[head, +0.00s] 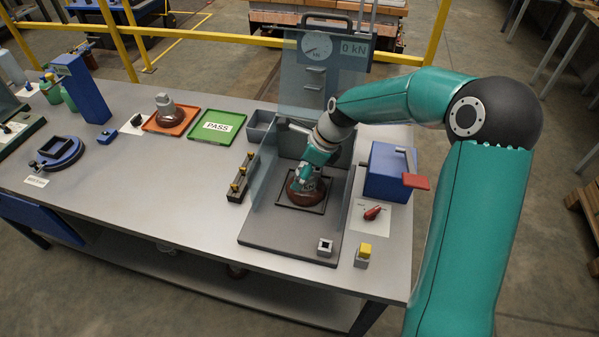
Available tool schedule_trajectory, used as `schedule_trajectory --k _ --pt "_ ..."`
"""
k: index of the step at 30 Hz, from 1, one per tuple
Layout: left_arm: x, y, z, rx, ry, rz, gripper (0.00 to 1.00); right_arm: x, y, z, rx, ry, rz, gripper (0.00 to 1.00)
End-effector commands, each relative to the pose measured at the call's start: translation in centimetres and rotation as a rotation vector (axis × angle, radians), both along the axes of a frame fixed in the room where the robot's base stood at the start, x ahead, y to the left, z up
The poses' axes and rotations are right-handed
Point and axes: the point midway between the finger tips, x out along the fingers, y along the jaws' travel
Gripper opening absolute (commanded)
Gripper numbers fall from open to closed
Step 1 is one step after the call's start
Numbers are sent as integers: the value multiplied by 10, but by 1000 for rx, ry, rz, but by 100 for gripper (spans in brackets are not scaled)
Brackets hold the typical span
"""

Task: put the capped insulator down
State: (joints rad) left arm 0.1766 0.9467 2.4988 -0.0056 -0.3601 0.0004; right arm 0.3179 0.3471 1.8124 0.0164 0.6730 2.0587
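A brown insulator (307,190) is at the dark square frame (288,205) on the grey base plate of the test stand. My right gripper (307,172) reaches down over its top, and the gripper hides the insulator's cap. The fingertips are too small and covered to show whether they are closed on it. I cannot tell whether the insulator rests in the frame or hangs just above it. A second brown insulator with a grey metal cap (165,104) stands upright on the orange tray (186,125). My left gripper is not in view.
A clear shield and gauge panel (340,47) reading 0 kN stand behind. A blue box with a red lever (416,181) is right of the plate. Left are a green PASS tray (216,127) and a dark block with brass pegs (241,178). The front-left bench is clear.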

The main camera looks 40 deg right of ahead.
Motion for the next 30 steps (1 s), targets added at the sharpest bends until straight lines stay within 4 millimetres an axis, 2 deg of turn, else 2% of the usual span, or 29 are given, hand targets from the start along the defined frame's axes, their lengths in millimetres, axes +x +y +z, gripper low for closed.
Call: schedule_trajectory --k 5,12,18,23,30 --pt "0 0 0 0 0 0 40 -5 -6 21 -2 -6 -2 84" --pt "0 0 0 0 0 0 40 -19 -18 66 -2 -7 -3 84" --pt "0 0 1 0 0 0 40 -29 -26 96 -2 -4 -2 84" --pt "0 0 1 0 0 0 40 -33 -28 106 0 -2 1 84" --pt "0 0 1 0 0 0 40 -34 -28 108 -1 -1 1 84"
